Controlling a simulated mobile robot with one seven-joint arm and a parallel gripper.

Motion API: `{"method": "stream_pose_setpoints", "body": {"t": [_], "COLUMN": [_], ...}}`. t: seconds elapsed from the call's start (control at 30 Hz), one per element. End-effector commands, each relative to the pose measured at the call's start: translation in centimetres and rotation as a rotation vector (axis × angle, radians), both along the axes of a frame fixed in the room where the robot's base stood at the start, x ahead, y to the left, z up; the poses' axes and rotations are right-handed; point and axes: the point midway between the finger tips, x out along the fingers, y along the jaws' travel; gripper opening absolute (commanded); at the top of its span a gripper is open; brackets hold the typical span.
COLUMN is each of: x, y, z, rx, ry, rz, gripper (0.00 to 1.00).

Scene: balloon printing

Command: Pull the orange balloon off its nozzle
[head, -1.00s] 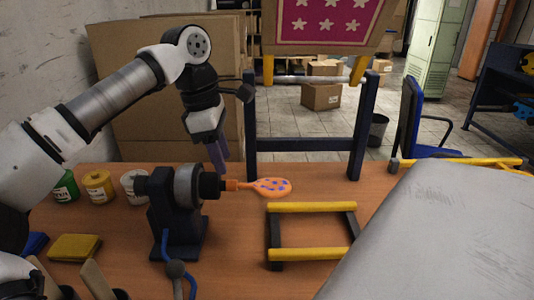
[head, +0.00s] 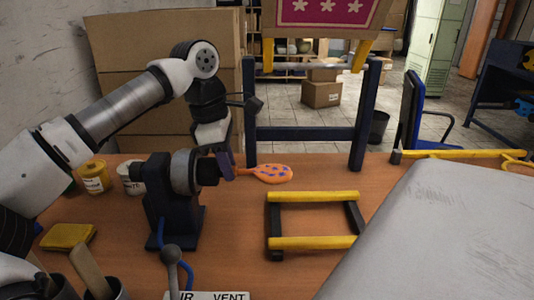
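The orange balloon (head: 272,173) has blue star marks and lies level, pointing right from the nozzle. The nozzle is on the black and grey machine (head: 178,200) standing on the table. My gripper (head: 228,168) is down at the balloon's neck, beside the nozzle's tip. Its purple fingers cover the neck and the nozzle end. I cannot tell from this view whether the fingers are closed on the neck or only around it.
A yellow-barred rack (head: 313,197) stands right of the machine. A dark frame (head: 304,132) with a pink star screen (head: 325,12) rises behind. Paint pots (head: 93,176), a yellow sponge (head: 68,237) and a cup of tools are at left. A grey slab (head: 440,235) fills the right front.

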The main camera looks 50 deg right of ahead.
Motion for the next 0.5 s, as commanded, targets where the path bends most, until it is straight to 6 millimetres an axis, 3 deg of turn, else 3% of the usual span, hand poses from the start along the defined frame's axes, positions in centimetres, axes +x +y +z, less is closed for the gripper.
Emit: {"method": "stream_pose_setpoints", "body": {"t": [0.5], "x": [-0.04], "y": [-0.04], "z": [0.01], "rx": [0.0], "ry": [0.0], "rz": [0.0], "gripper": [0.04]}}
